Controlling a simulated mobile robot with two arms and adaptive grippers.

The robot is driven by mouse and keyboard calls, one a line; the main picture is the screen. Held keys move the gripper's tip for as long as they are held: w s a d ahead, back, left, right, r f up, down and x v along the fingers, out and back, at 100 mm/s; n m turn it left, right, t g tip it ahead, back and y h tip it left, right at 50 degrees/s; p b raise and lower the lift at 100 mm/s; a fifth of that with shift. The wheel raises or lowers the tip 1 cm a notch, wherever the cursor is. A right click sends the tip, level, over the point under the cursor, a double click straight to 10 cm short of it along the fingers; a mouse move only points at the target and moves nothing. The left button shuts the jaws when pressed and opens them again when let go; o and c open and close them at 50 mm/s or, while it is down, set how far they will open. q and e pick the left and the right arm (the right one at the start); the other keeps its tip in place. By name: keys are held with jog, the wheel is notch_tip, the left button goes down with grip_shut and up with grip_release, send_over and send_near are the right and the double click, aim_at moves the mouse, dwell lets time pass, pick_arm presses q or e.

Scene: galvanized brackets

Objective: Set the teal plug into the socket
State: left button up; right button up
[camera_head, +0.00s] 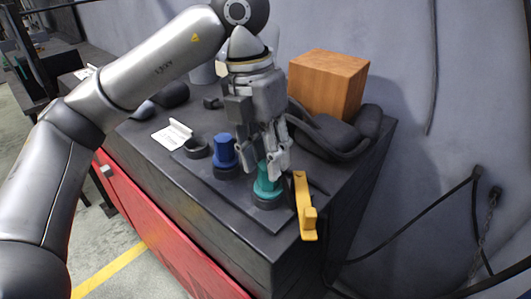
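The teal plug (267,186) stands upright at a dark round ring (268,202) near the front right of the dark bench top. Whether it is fully seated in that ring I cannot tell. My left gripper (265,168) points down over the plug, with its fingers apart on either side of the plug's upper part. The right finger hides some of the plug. I cannot tell whether the fingers press on it or stand clear. An empty dark ring (197,148) sits at the left. My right gripper is not in view.
A blue plug (224,151) stands in a ring left of the teal one. A yellow bracket (304,205) lies at the right edge. An orange-brown block (328,83), a black headset-like object (335,136) and a white bracket (173,135) lie farther back.

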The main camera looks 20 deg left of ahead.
pick_arm(q)
jog(key=o, duration=0.3)
jog(key=shift+o, duration=0.2)
notch_tip(320, 180, up, 12)
jog(key=a, duration=0.2)
jog(key=shift+w, duration=0.2)
dwell(0.4)
